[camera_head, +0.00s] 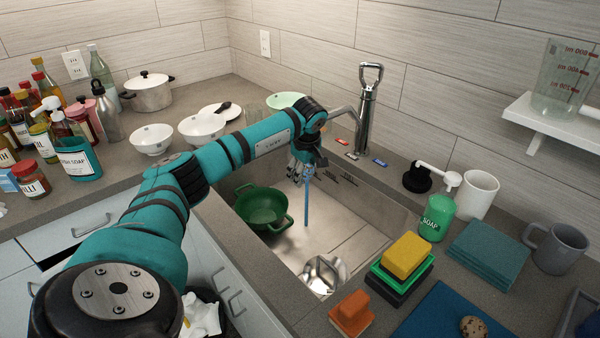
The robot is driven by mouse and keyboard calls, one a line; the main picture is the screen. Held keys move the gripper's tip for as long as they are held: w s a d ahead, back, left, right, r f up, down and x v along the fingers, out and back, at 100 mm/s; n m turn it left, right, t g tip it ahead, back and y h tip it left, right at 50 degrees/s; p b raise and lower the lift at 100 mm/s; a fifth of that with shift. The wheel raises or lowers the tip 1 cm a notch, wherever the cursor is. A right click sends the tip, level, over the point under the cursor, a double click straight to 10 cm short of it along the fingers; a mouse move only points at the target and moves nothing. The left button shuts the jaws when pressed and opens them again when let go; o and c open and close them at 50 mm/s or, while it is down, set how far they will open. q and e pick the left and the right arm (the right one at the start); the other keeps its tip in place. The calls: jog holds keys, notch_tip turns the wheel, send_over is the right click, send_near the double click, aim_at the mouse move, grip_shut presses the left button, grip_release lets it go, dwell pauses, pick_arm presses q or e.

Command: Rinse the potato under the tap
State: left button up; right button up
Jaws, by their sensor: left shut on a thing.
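My left arm reaches across the counter to the sink (350,238). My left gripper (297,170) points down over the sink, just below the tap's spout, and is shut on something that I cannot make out. The tap (366,115) stands behind the sink, its spout end partly hidden by my arm. A blue stream of water (307,200) falls beside the gripper into the sink. A brown, spotted, roundish thing (473,327) lies on the blue board at the bottom right; I cannot tell whether it is the potato. My right gripper is not in view.
In the sink are a green colander (262,208) and a metal vessel (323,273). Sponges (406,256), a soap dispenser (437,215) and mugs (556,248) crowd the right counter. Bowls (152,139) and bottles (76,152) stand on the left counter.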

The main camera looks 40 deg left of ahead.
pick_arm(q)
jog(key=shift+a+r, duration=0.1)
jog(key=shift+a, duration=0.1)
dwell(0.3)
jog(key=shift+s+a, duration=0.15)
jog(key=shift+s, duration=0.05)
jog(key=shift+w+d, duration=0.3)
jog(key=shift+d, duration=0.1)
jog(key=shift+d+p, duration=0.1)
jog(key=shift+p, duration=0.2)
jog(key=shift+s+d+p, duration=0.2)
jog(key=shift+d+p, duration=0.1)
jog(key=shift+d, duration=0.15)
jog(key=s+d+p, duration=0.1)
jog(key=s+d, duration=0.3)
jog(key=s, duration=0.1)
jog(key=shift+d+p, duration=0.3)
jog(key=shift+d, duration=0.05)
